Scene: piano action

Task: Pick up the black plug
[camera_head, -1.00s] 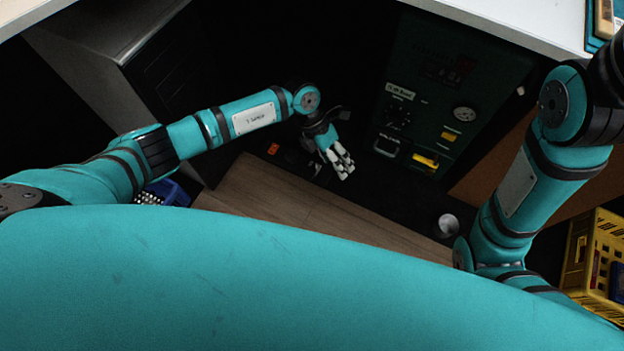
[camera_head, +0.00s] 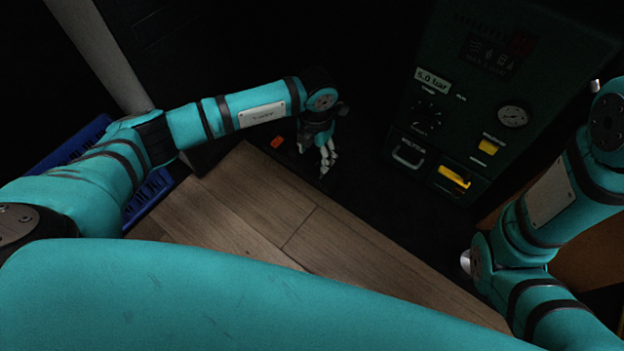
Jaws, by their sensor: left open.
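My left gripper (camera_head: 325,166) is open and points down over the dark floor, just beyond the far edge of the wooden boards. A small orange-red piece (camera_head: 277,142) shows on a dark object to the left of the gripper. I cannot make out the black plug against the black surroundings; whether it lies under or beside the fingers cannot be told. My right arm stands at the right edge, but its gripper is out of view.
A dark green machine (camera_head: 470,100) with a gauge, a "5.0 bar" label and a yellow handle stands right of the gripper. A wooden floor (camera_head: 290,225) lies in front. A blue crate (camera_head: 150,195) is at the left, partly behind my arm.

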